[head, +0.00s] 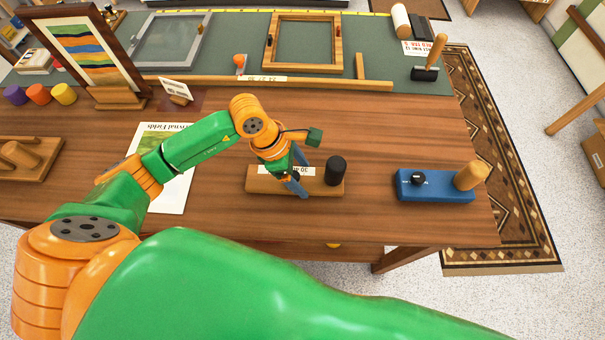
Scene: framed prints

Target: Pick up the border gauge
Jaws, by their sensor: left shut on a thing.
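A wooden bar with a white number label and an upright black knob, which looks like the border gauge (321,187), is at the table's front middle. My left gripper (296,188) is over the bar at its label, left of the black knob, and is shut on it. The fingers and wrist partly cover the bar. I cannot tell whether it touches the table. A blue block with a black knob and a wooden handle (436,190) sits apart to the right. My right gripper is out of view.
A framed striped print (82,45) stands at the back left. Behind are a green mat (385,66) with two frames and a long wooden strip (350,82). A paper sheet (172,198) lies left of the bar. Table between bar and blue block is clear.

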